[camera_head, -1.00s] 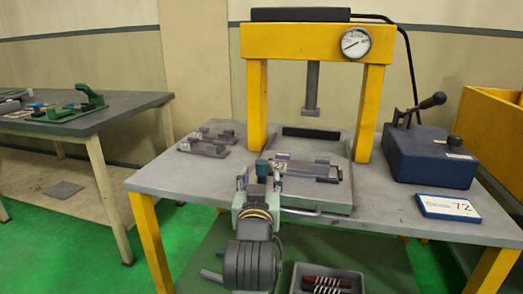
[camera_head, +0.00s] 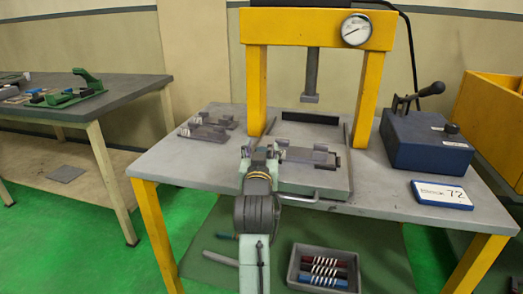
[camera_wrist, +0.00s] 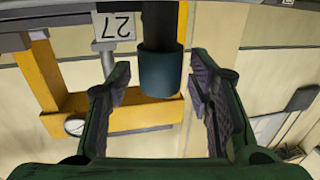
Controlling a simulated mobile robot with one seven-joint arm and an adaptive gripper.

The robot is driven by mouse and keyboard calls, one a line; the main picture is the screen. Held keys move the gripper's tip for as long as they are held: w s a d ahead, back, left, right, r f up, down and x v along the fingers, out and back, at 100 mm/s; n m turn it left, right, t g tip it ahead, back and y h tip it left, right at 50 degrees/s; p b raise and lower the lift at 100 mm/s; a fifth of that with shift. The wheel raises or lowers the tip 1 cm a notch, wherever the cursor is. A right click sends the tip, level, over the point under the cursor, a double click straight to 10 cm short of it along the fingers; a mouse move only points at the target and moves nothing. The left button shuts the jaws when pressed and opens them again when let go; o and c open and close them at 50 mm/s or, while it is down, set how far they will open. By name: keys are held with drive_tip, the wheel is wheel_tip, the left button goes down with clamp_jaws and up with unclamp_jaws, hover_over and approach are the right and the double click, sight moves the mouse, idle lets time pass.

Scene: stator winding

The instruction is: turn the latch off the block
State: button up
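A grey fixture block (camera_head: 308,156) sits on the plate under the press. In the wrist view, part of a grey fixture with a white tag reading 27 (camera_wrist: 114,27) shows at the top. A dark upright cylinder with a teal end (camera_wrist: 160,75), perhaps the latch's knob, hangs down in the wrist view between my fingers. My gripper (camera_wrist: 160,95) is open, with a visible gap on each side of the cylinder. In the head view my gripper (camera_head: 262,155) is at the fixture's left end and hides that end. I cannot make out the latch's position on the block.
The yellow press (camera_head: 257,90) stands behind the fixture. Another grey fixture (camera_head: 208,130) lies to the left on the table. A blue lever box (camera_head: 425,145) and a sign reading 72 (camera_head: 441,194) are to the right. A tray (camera_head: 292,268) of coils is below in front.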

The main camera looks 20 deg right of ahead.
clamp_jaws()
idle(0.4)
